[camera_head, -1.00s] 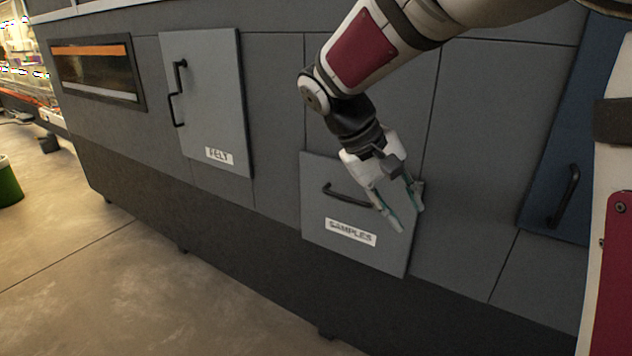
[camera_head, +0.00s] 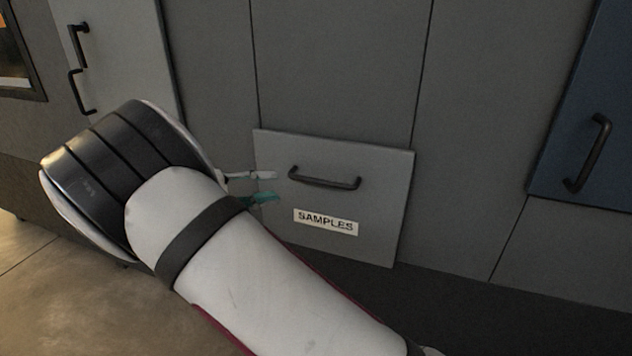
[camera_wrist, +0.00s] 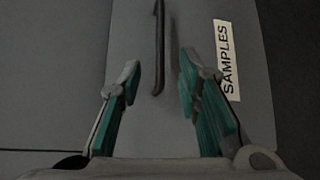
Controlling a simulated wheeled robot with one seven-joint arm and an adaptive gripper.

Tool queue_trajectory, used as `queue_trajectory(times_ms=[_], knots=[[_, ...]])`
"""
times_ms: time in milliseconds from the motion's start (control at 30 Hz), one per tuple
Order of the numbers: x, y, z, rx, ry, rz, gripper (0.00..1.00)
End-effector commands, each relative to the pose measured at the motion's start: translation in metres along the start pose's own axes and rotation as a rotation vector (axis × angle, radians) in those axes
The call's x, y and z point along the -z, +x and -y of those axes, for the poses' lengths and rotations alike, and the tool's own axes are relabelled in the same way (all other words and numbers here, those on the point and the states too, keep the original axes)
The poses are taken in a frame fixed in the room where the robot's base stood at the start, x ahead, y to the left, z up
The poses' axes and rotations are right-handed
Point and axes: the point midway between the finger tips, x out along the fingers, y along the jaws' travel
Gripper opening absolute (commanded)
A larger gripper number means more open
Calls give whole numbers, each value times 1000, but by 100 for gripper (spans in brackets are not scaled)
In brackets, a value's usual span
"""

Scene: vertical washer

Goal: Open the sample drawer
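The sample drawer (camera_head: 378,175) is a light grey panel labelled SAMPLES, and its front looks flush with the cabinet. Its black bar handle (camera_head: 325,183) lies across the upper part of the front. My gripper (camera_head: 266,187) is just left of the handle, with its fingertips pointing right towards it. My arm hides the gripper's body in the head view. In the wrist view my gripper (camera_wrist: 160,82) is open, with a clear gap between its teal-padded fingers. The handle (camera_wrist: 159,50) appears upright there, its near end at the gap, not visibly gripped. The SAMPLES label (camera_wrist: 227,60) is right of the fingers.
Dark lower cabinet panels run below the drawer. Bare floor (camera_head: 60,310) shows at the lower left.

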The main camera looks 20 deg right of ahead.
Motion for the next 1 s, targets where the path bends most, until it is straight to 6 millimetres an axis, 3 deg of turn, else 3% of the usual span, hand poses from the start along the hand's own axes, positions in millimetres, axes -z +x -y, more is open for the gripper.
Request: queue_trajectory(times_ms=[600,800,1000], knots=[[-1,111,0,3,-2,4,31],[-1,126,0,4,-1,2,31],[-1,129,0,4,-1,2,31]])
